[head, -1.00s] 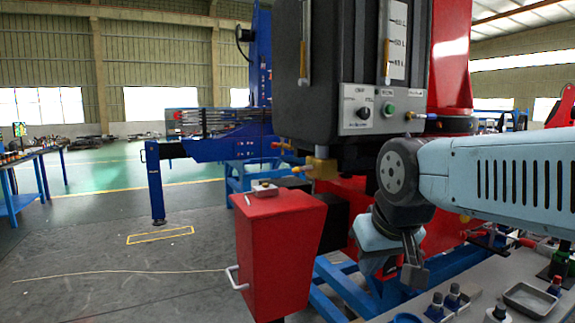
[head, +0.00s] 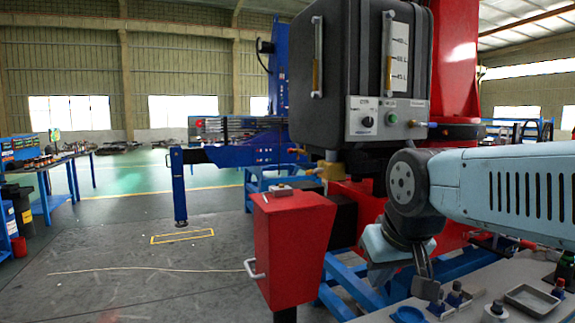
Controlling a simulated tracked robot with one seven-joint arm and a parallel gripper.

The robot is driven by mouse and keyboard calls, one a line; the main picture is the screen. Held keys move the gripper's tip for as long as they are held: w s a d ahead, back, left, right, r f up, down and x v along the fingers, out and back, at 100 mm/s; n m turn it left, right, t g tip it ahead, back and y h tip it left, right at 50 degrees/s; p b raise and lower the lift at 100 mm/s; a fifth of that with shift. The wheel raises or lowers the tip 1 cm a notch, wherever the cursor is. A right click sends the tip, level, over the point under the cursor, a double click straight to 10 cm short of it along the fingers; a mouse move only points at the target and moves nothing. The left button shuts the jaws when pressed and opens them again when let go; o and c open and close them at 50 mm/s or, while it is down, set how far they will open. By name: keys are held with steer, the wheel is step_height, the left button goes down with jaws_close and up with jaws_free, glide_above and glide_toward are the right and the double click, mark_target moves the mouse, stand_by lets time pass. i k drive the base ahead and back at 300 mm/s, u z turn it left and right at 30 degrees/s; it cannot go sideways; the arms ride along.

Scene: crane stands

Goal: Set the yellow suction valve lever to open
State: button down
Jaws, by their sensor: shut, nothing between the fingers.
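A second orange tip (head: 294,151) shows above and to the left. My gripper (head: 428,289) hangs pointing down at the lower right, right of and below the valve and well apart from it. Its fingers look closed together with nothing between them.
The black tank (head: 350,110) with a switch panel (head: 388,117) stands over the valve. A red cabinet (head: 291,250) with a grey handle stands below it. Blue frame beams and a bench with bottles and a tray (head: 530,299) lie near my gripper. Floor at left is open.

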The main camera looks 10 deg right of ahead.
mark_target(308, 172)
steer(key=u, duration=0.35)
steer(key=i, duration=1.05)
